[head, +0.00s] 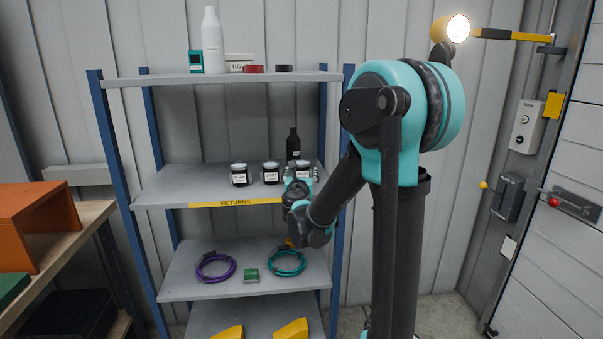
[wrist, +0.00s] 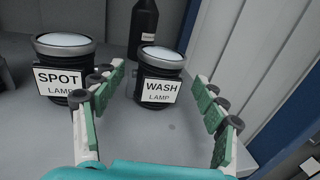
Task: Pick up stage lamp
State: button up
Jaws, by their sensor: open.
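Three black stage lamps with pale tops and white labels stand upright on the middle shelf. The right one, the WASH lamp (head: 304,166), also shows in the wrist view (wrist: 161,75). The middle one, the SPOT lamp (head: 271,172), shows at the left in the wrist view (wrist: 62,66). The left lamp (head: 239,174) has a label too small to read surely. My gripper (head: 300,178) is open at the WASH lamp. In the wrist view its fingers (wrist: 160,84) spread left and right of that lamp, with visible gaps; I cannot tell how far they reach around it.
A black bottle (head: 293,145) stands behind the WASH lamp. The shelf (head: 160,188) carries a yellow RETURNS strip (head: 236,203). A blue shelf post (head: 336,230) stands close on the right. The top shelf (head: 130,81) is above, and coiled cables (head: 215,267) lie below.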

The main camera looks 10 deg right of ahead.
aim_at(302, 163)
jog(key=shift+w+d+r, duration=0.1)
jog(key=shift+w+d, duration=0.15)
jog(key=shift+w, duration=1.15)
jog(key=shift+w+d+r, duration=0.1)
jog(key=shift+w+d, duration=0.2)
jog(key=shift+w, duration=1.15)
jog(key=shift+w+d, duration=0.25)
jog(key=shift+w, duration=1.15)
jog(key=c, duration=1.6)
jog(key=shift+c, duration=0.2)
